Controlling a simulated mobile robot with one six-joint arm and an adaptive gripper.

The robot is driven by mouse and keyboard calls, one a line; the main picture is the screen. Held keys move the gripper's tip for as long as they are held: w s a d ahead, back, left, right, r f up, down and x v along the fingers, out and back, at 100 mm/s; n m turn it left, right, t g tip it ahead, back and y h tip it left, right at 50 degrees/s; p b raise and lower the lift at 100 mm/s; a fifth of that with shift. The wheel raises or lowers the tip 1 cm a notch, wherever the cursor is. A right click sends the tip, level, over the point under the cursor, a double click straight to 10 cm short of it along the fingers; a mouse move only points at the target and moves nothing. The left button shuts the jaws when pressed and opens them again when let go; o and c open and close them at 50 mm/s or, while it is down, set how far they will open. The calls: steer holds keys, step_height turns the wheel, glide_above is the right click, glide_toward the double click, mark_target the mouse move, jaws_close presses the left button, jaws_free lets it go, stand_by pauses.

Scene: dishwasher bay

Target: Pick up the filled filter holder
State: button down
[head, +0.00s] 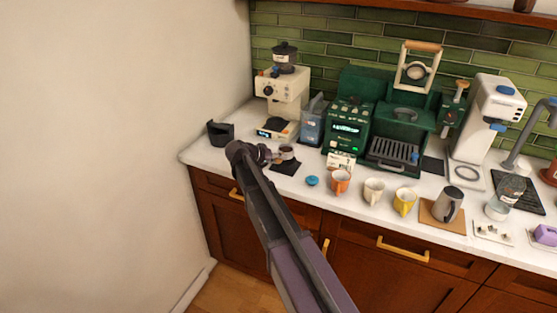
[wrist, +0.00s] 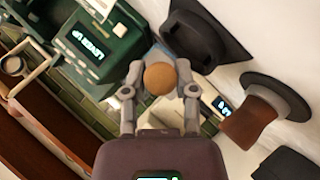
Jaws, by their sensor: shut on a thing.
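The filter holder (head: 287,151) shows in the head view just right of my gripper, above a black mat; its round top has a brown fill. My gripper (head: 267,156) points right towards it and is shut on its handle. In the wrist view the round wooden handle end (wrist: 159,78) sits between the two fingers of my gripper (wrist: 157,75) and faces the camera. The basket is hidden there behind the handle. I cannot tell whether the holder is clear of its support.
A dark stand (wrist: 205,38) is close beyond the fingers. A brown-handled tamper (wrist: 250,122) stands nearby. The cream grinder (head: 283,92) and green machine (head: 347,125) stand behind. A black box (head: 220,134) is left; a blue disc (head: 312,181) and cups are right.

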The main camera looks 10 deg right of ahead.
steer(key=s+r+p, duration=0.1)
steer(key=s+r, duration=0.1)
steer(key=s, duration=1.4)
steer(key=shift+r, duration=0.1)
